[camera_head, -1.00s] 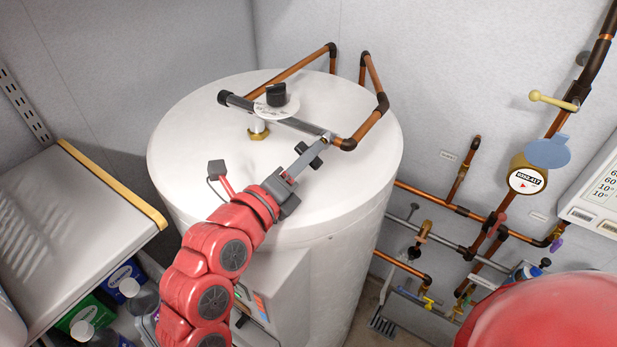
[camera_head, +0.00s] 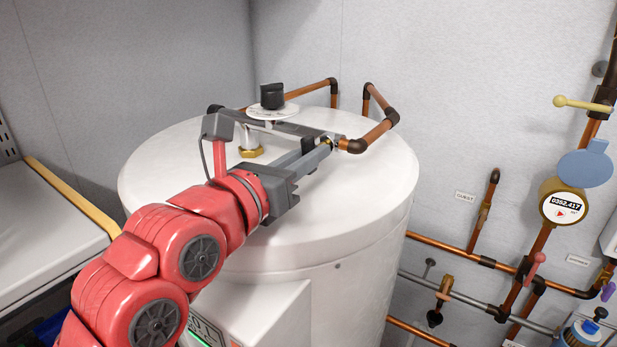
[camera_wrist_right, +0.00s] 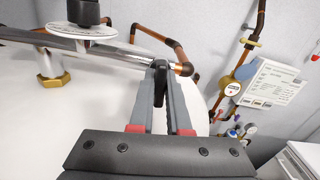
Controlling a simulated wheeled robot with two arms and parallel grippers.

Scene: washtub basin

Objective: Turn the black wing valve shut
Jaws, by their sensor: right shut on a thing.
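The black wing valve (camera_wrist_right: 160,75) sits on the metal pipe above the white tank's top, near the copper elbow. In the wrist view its black wing shows between my two grey fingertips. In the head view only a dark part of the wing (camera_head: 308,144) shows beside the fingers. My right gripper (camera_head: 322,152) reaches over the tank top from the lower left and is shut on the wing; it also shows in the wrist view (camera_wrist_right: 158,84). The fingers hide most of the valve, so its exact angle is hard to tell. My left gripper is not in view.
A black knob on a white dial (camera_head: 272,97) stands left of the fingers, above a brass fitting (camera_head: 250,145). Copper pipe (camera_head: 375,133) bends close on the right. The white tank top (camera_head: 370,180) is otherwise clear. A meter (camera_head: 562,205) and pipes line the right wall.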

